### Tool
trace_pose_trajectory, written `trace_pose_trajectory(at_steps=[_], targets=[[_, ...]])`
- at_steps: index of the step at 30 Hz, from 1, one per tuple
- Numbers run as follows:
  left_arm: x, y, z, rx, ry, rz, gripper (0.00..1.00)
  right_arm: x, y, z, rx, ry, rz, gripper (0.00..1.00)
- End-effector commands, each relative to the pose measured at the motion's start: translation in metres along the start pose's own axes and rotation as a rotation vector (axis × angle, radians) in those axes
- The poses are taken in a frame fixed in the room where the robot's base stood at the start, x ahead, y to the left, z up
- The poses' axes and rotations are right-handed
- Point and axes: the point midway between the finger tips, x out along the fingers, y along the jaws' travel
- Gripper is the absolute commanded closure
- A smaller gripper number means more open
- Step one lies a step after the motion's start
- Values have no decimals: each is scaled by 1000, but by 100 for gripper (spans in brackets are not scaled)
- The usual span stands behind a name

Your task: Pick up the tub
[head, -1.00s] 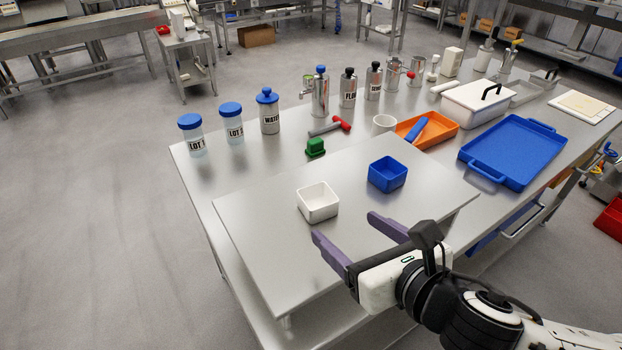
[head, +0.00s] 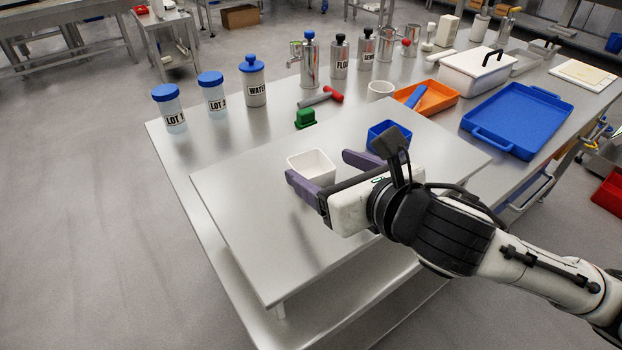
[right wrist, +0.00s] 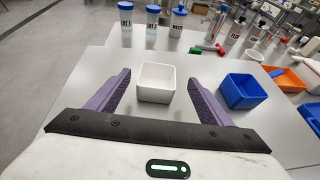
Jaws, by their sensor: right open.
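A small white square tub (head: 313,163) stands upright on the raised steel board. In the right wrist view the white tub (right wrist: 155,82) is centred between my purple fingers, with gaps on both sides. My right gripper (head: 319,168) is open and empty, its fingertips at either side of the white tub; how high they are above the board is hard to tell. The right gripper also shows in the wrist view (right wrist: 160,78). A similar blue tub (right wrist: 243,91) stands to the right, outside the right finger; in the head view it (head: 377,134) is partly hidden by my wrist. My left gripper is not in view.
Behind the steel board (head: 240,210) stand several blue-lidded jars, labelled bottles, a green block (head: 305,118) and a red-handled tool (head: 322,98). An orange tray (head: 440,98) and a blue tray (head: 520,120) lie to the right. The board's left part is clear.

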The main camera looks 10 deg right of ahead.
Motion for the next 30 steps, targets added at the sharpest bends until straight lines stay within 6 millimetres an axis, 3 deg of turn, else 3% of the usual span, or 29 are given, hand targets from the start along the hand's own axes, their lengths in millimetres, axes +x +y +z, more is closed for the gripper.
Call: trace_pose_trajectory(at_steps=[10,19,27,30], targets=[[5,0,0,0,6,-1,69,46,5,-5,1,1,-1,27],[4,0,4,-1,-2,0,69,50,4,-4,0,0,0,27],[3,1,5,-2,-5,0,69,50,4,-5,0,0,0,70],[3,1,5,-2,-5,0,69,50,4,-4,0,0,0,70]])
